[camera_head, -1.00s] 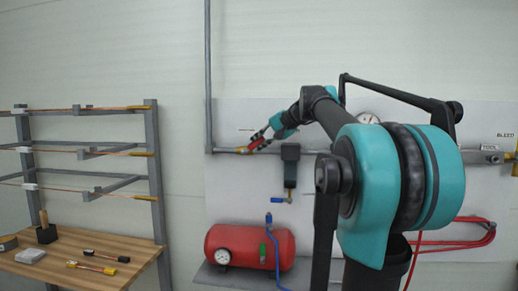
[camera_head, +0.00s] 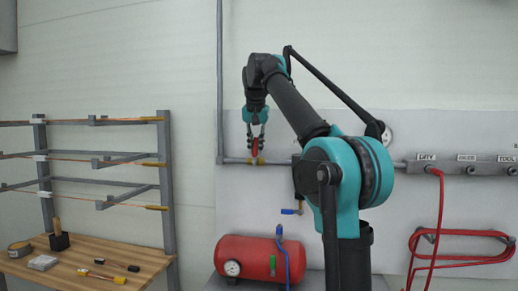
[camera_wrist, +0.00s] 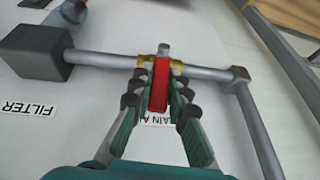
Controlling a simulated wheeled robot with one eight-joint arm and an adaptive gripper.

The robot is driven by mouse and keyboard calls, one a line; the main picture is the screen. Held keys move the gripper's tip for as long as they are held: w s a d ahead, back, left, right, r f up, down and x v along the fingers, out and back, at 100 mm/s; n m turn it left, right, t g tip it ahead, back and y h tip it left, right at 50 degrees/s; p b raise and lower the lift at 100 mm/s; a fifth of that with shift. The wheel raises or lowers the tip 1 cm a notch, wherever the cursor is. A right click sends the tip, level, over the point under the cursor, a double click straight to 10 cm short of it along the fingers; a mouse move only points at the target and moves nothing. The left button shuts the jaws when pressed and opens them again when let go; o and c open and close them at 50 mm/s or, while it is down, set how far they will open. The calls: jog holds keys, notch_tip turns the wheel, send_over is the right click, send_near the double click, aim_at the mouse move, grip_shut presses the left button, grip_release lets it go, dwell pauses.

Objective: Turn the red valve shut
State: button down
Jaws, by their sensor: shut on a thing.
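The red valve (camera_head: 255,147) is a red lever handle on a brass fitting in the grey pipe on the wall panel. In the wrist view the red lever (camera_wrist: 159,85) stands roughly square across the pipe, over the brass body (camera_wrist: 147,62). My gripper (camera_head: 256,138) reaches down to it from above. In the wrist view its green and black fingers (camera_wrist: 159,98) are shut on the lever, one on each side. The fingers hide part of the lever's sides.
A dark filter block (camera_wrist: 33,52) sits on the pipe beside the valve. A blue-handled valve (camera_head: 291,211) hangs below it, above a red tank (camera_head: 248,258). A grey upright pipe (camera_head: 220,90) stands close left. A wooden bench (camera_head: 100,262) and rack are further left.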

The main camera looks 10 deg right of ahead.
jog(key=shift+w+a+h, duration=0.1)
jog(key=shift+a+h, duration=0.25)
jog(key=shift+h, duration=0.15)
jog(key=c, duration=1.5)
grip_release()
jog(key=shift+o, duration=0.2)
jog(key=v, duration=0.7)
jog(key=shift+r, duration=0.2)
jog(key=shift+a, duration=0.1)
